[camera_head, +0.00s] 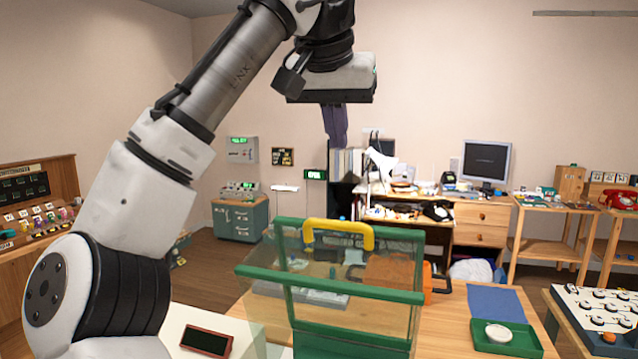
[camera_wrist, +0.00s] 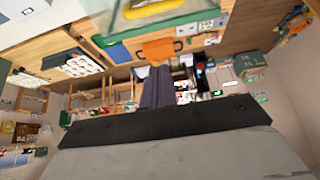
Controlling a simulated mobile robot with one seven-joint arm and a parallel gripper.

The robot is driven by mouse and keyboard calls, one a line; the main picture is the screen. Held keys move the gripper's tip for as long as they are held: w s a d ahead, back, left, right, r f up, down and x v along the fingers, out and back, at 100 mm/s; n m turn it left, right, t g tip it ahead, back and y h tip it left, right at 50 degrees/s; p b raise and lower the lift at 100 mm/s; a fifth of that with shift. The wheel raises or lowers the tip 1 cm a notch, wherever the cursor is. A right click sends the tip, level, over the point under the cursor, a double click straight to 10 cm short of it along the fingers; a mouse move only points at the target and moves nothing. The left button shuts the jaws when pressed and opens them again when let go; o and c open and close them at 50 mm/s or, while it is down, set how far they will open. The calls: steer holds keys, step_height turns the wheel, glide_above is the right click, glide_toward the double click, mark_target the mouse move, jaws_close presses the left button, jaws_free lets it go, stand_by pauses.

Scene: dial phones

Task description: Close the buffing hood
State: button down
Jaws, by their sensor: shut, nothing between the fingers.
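The buffing hood is a clear box with green frame bars (camera_head: 350,291) on the wooden table, in the lower middle of the head view. A yellow handle (camera_head: 338,231) is on its upper bar. The clear panels stand at a slant, and I cannot tell exactly how far the hood is open. Its green frame also shows at the top of the wrist view (camera_wrist: 160,27), cut off by the edge. My gripper (camera_head: 338,143) points down above the handle, apart from it, with its dark purple fingers together and empty. The fingers also show in the wrist view (camera_wrist: 158,70).
A green tray (camera_head: 515,349) with a white round dish (camera_head: 498,333) and a blue mat (camera_head: 496,303) lie right of the hood. An orange case (camera_head: 429,282) stands close behind its right side. A dark-screened device (camera_head: 206,341) lies to the left. The air around the gripper is free.

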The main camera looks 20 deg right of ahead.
steer(key=p+x, duration=0.1)
steer(key=x, duration=0.8)
steer(key=shift+f, duration=0.2)
steer(key=shift+s+a+f, duration=0.2)
steer(key=shift+s+f, duration=0.1)
steer(key=shift+f, duration=0.15)
steer(key=shift+s+a+f, duration=0.2)
steer(key=shift+s+f, duration=0.05)
steer(key=shift+f, duration=0.15)
steer(key=shift+s+a+f+p, duration=0.35)
steer(key=shift+s+f, duration=0.25)
steer(key=shift+f, duration=0.15)
steer(key=shift+f, duration=0.15)
